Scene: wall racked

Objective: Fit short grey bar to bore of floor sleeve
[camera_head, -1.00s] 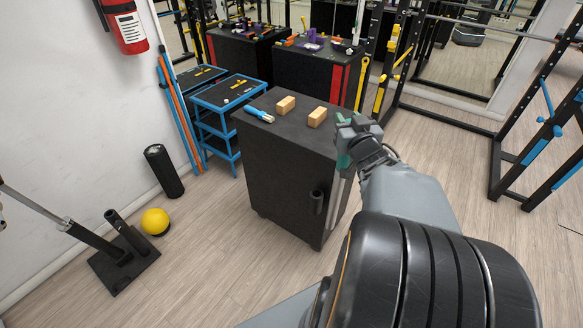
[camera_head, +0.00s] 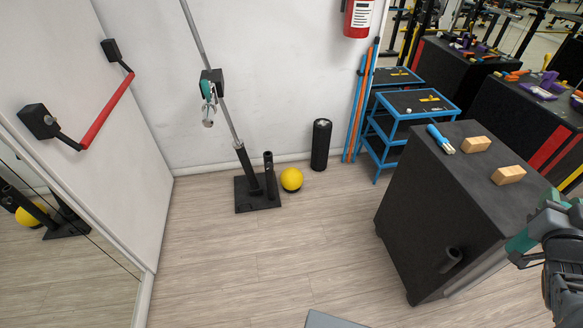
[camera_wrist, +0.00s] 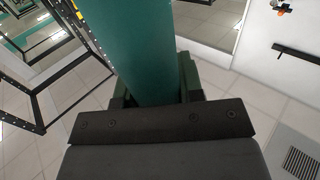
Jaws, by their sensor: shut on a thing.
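My gripper (camera_head: 548,222) is at the right edge of the head view, beside the black cabinet. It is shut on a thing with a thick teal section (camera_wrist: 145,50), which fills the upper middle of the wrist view. I take this to be the short grey bar; its grey part and ends cannot be made out now. The floor sleeve (camera_head: 268,165) is a short upright black tube with an open top. It stands on a black base plate (camera_head: 243,203) on the floor by the wall, well left of my gripper.
A long slanted grey bar (camera_head: 210,60) rises from the same base. A yellow ball (camera_head: 291,179) and a black roller (camera_head: 320,145) stand right of it. The black cabinet (camera_head: 430,200) bears two wooden blocks and a blue-handled tool. The floor (camera_head: 280,265) before the sleeve is clear.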

